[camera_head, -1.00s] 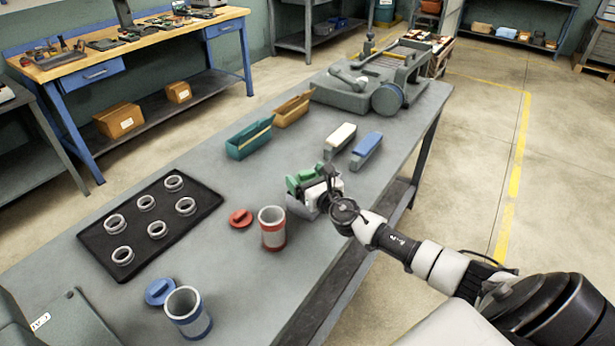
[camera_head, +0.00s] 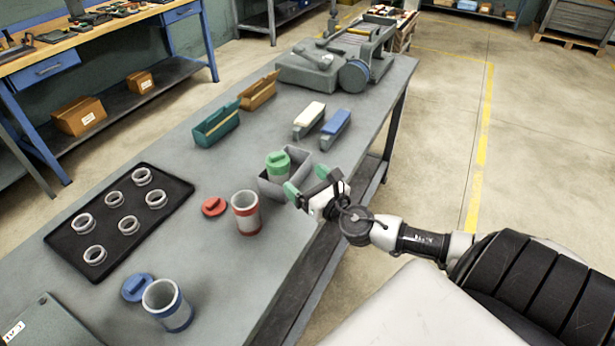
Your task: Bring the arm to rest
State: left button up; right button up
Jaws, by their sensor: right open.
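My right gripper (camera_head: 306,181) is open and empty, its green-tipped fingers apart at the near right edge of the grey table (camera_head: 225,160). It is close beside a small grey bin (camera_head: 264,186), in front of its right side. A canister with a green lid (camera_head: 278,164) stands in the bin, partly hidden by the bin wall. I cannot tell whether a finger touches the bin. My left gripper is not in view.
An open red-banded canister (camera_head: 246,212) and a blue-banded one (camera_head: 167,304) stand nearby, their lids beside them. A black tray (camera_head: 62,236) holds several metal rings. Teal (camera_head: 216,124) and tan (camera_head: 258,91) bins, two small blocks and a grey machine (camera_head: 310,70) stand farther back.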

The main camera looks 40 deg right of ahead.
jog(key=shift+s, duration=0.1)
dwell(0.5)
jog(key=s+a+f+m+g, duration=0.4)
jog(key=s+a+m+g, duration=0.35)
jog(key=s+m, duration=0.7)
jog(key=s+a+f+m+g, duration=0.4)
jog(key=s+a+m+g, duration=0.4)
jog(key=m, duration=1.2)
notch_tip(320, 180, down, 25)
jog(key=s, duration=0.2)
jog(key=s+d+f+g, duration=0.1)
jog(key=s+d+f, duration=0.1)
jog(key=s+f, duration=1.3)
jog(key=shift+s+d+f+n, duration=0.2)
jog(key=shift+f+n, duration=0.25)
jog(key=shift+f, duration=0.5)
